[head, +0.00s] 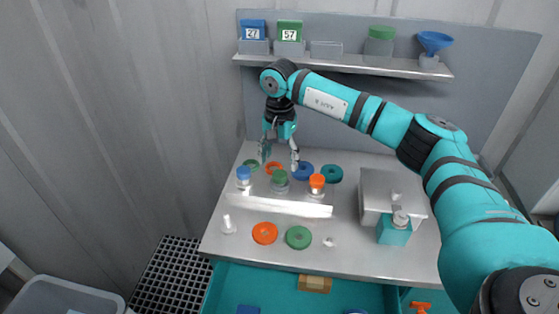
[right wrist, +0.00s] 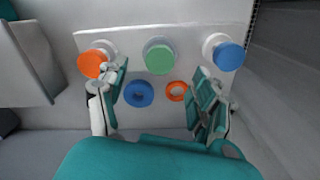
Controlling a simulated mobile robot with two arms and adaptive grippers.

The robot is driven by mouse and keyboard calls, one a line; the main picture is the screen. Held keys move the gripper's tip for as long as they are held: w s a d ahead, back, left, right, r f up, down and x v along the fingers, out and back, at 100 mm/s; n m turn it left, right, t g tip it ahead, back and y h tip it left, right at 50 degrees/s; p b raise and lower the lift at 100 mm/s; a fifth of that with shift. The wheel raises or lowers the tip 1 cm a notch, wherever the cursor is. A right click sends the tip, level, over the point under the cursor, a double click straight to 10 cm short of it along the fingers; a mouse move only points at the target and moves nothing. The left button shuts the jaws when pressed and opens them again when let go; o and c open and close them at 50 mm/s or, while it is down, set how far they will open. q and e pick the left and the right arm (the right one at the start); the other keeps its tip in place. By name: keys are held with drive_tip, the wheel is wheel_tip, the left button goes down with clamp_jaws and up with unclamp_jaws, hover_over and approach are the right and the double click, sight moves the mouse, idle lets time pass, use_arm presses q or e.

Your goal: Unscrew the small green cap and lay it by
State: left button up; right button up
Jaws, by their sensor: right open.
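The small green cap (head: 280,176) sits on a clear vessel in the middle of a row, between a blue-capped vessel (head: 243,173) on the left and an orange-capped one (head: 317,181) on the right. In the right wrist view the green cap (right wrist: 159,56) lies between the finger lines, beyond the tips. My right gripper (head: 280,157) points down above and just behind the green-capped vessel, open and empty. Its two fingers (right wrist: 160,75) stand wide apart in the wrist view, and one partly covers the orange cap (right wrist: 91,64). My left gripper is not in view.
Behind the row lie green (head: 251,165), orange, blue (head: 303,170) and teal rings. In front lie a pale strip (head: 278,206), an orange disc (head: 265,233) and a green disc (head: 298,237). A grey block (head: 382,187) stands right. A shelf (head: 345,66) hangs behind.

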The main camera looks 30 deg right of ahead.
sight(279, 174)
drive_tip(key=shift+o, duration=1)
drive_tip(key=shift+m, duration=0.3)
drive_tip(key=shift+o, duration=1.2)
drive_tip(key=shift+m, duration=0.6)
drive_tip(key=shift+o, duration=0.7)
drive_tip(key=shift+m, duration=1.2)
drive_tip(key=m, duration=0.2)
drive_tip(key=shift+m, duration=0.3)
drive_tip(key=m+p, duration=0.1)
drive_tip(key=m, duration=0.9)
drive_tip(key=shift+f, duration=0.15)
drive_tip(key=m+p, duration=0.1)
drive_tip(key=m, duration=0.3)
drive_tip(key=shift+m, duration=0.3)
drive_tip(key=m+p, duration=0.1)
drive_tip(key=m, duration=0.3)
drive_tip(key=shift+m, duration=0.4)
drive_tip(key=m+p, duration=0.1)
drive_tip(key=m, duration=0.9)
drive_tip(key=shift+p, duration=0.4)
wheel_tip(279, 174, down, 2)
drive_tip(key=shift+b, duration=0.8)
drive_tip(key=shift+f+b, duration=0.6)
drive_tip(key=shift+f, duration=0.55)
